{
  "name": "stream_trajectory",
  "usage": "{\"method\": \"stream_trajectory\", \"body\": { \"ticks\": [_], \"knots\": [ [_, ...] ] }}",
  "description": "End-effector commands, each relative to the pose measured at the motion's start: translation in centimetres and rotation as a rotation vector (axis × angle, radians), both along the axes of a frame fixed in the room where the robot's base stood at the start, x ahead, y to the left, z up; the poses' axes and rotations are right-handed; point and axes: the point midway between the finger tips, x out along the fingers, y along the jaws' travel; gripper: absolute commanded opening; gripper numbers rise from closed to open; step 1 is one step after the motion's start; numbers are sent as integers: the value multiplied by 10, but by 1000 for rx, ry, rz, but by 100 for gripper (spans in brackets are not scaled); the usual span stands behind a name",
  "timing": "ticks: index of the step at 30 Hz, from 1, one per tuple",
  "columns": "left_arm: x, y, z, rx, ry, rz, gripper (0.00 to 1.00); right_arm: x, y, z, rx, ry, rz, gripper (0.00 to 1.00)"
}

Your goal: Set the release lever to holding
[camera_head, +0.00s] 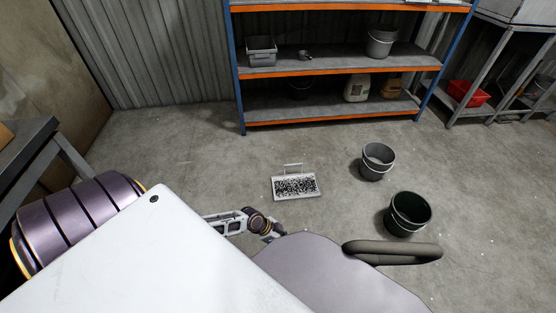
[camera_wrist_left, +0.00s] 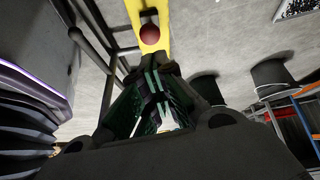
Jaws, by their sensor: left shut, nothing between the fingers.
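A dark red ball (camera_wrist_left: 149,27) shows at the top of the left wrist view, against a yellow bar (camera_wrist_left: 150,8). It looks like the knob of the release lever, but the lever's arm and its setting cannot be made out. My left gripper (camera_wrist_left: 151,76) is in the middle of that view, its dark green fingers closed together and empty. Its tips point toward the ball, with a strip of yellow showing between them; the ball is not between the fingers. In the head view I cannot make out the lever or either gripper.
A speckled panel (camera_head: 296,186) lies on the concrete floor in the head view. A grey bucket (camera_head: 377,163) and a dark bucket (camera_head: 408,215) stand to its right. Orange-edged shelves (camera_head: 330,71) stand behind. Dark frame bars (camera_wrist_left: 106,75) run left of my fingers in the wrist view.

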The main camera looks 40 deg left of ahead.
Motion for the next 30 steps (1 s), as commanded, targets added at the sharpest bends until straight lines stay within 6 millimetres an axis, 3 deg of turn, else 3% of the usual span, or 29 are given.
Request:
{"method": "stream_trajectory", "body": {
  "ticks": [15,30],
  "knots": [
    [-14,19,41,-3,-5,1,0,0,0,0,0,0,0,40],
    [-17,22,49,-4,-6,0,0,0,0,0,0,0,0,40]
  ]
}}
